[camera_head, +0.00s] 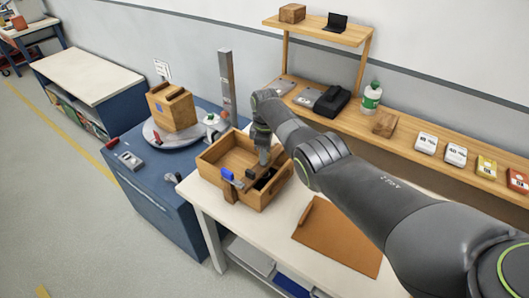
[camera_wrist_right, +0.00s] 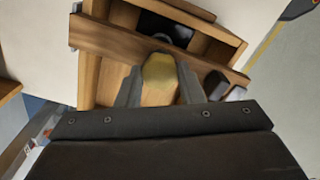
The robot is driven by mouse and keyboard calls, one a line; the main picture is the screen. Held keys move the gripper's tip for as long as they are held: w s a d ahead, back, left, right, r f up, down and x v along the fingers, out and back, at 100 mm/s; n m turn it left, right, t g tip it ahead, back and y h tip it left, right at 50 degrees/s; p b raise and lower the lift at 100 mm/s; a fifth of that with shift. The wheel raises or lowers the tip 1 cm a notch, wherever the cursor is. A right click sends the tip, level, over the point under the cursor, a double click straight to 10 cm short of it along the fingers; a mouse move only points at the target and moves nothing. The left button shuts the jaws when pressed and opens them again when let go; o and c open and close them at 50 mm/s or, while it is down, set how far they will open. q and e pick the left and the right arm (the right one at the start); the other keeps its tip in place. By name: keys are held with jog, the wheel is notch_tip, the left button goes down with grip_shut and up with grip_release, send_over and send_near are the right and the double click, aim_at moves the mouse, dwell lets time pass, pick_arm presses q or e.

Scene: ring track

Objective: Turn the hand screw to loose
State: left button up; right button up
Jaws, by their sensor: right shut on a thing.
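My right gripper (camera_head: 265,157) reaches down into the wooden box (camera_head: 213,157) on the workbench. In the right wrist view, its two fingers (camera_wrist_right: 160,92) are shut on a yellowish rounded knob, the hand screw (camera_wrist_right: 159,70). The knob sits at the wooden frame (camera_wrist_right: 100,35), which is the box seen from close up. In the head view the knob is hidden by my gripper. How far the screw is turned cannot be told. My left gripper is in neither view.
A blue piece (camera_head: 227,174) sits at the box's front wall. A brown board (camera_head: 337,238) lies on the white bench (camera_head: 275,225). A blue cabinet (camera_head: 150,192) at left bears a wooden block (camera_head: 170,108). A shelf (camera_head: 420,140) with small goods runs behind.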

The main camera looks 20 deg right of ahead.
jog(key=n, duration=0.5)
jog(key=shift+n, duration=0.3)
jog(key=n, duration=0.5)
jog(key=shift+b, duration=0.35)
jog(key=n, duration=0.5)
jog(key=shift+r+n, duration=0.1)
jog(key=shift+n, duration=0.3)
jog(key=n, duration=0.5)
jog(key=shift+b, duration=0.4)
jog(key=shift+n, duration=0.3)
jog(key=o, duration=1)
